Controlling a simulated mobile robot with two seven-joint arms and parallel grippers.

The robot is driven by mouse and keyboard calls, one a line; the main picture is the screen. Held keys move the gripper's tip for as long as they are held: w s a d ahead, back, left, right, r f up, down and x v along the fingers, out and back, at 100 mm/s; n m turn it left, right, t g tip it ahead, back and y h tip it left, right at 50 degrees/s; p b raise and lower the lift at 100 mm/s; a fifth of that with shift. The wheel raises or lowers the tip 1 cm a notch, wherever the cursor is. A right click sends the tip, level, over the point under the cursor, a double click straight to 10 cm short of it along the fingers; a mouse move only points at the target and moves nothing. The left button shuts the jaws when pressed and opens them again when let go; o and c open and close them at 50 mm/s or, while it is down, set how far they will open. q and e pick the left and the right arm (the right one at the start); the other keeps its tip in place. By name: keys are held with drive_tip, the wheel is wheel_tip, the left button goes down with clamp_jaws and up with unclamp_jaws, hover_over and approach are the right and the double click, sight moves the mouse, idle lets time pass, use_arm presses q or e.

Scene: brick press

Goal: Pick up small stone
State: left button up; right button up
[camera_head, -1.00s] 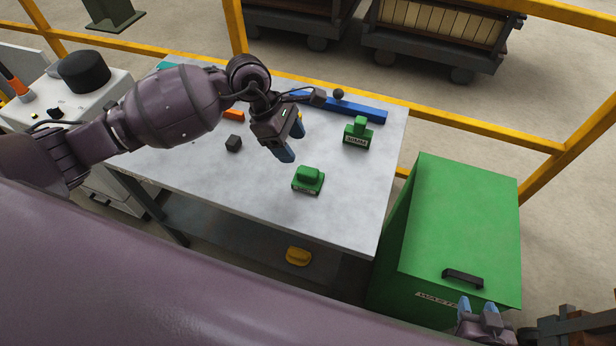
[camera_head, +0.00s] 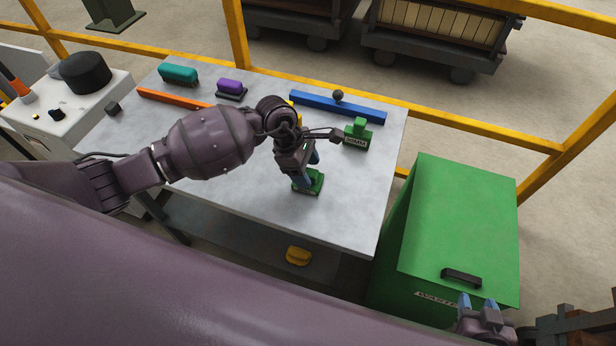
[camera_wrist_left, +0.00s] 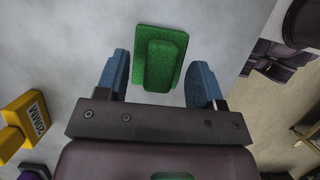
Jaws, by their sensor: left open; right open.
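Nothing in view is plainly marked as a stone. A small green block with a raised grip (camera_head: 314,188) lies on the grey table (camera_head: 355,205), and it also shows in the left wrist view (camera_wrist_left: 160,62). My left gripper (camera_head: 308,172) is open just above this block. In the left wrist view its two blue fingers (camera_wrist_left: 158,82) stand on either side of the raised grip; I see no contact. A small dark cube (camera_head: 112,107) sits near the table's left edge. My right gripper (camera_head: 477,304) is open and empty by the green waste bin.
A labelled green block (camera_head: 357,137), a blue bar (camera_head: 350,110) with a dark ball (camera_head: 338,95), teal (camera_head: 179,75) and purple (camera_head: 230,87) blocks and an orange bar (camera_head: 170,99) lie on the table. The waste bin (camera_head: 455,210) stands right. A yellow block (camera_head: 299,256) is below.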

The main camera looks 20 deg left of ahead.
sight(308, 172)
use_arm(q)
drive_tip(key=shift+d+f, duration=0.2)
drive_tip(key=shift+f, duration=0.35)
clamp_jaws()
wheel_tip(308, 172, up, 20)
drive_tip(key=shift+b, duration=0.3)
idle(0.3)
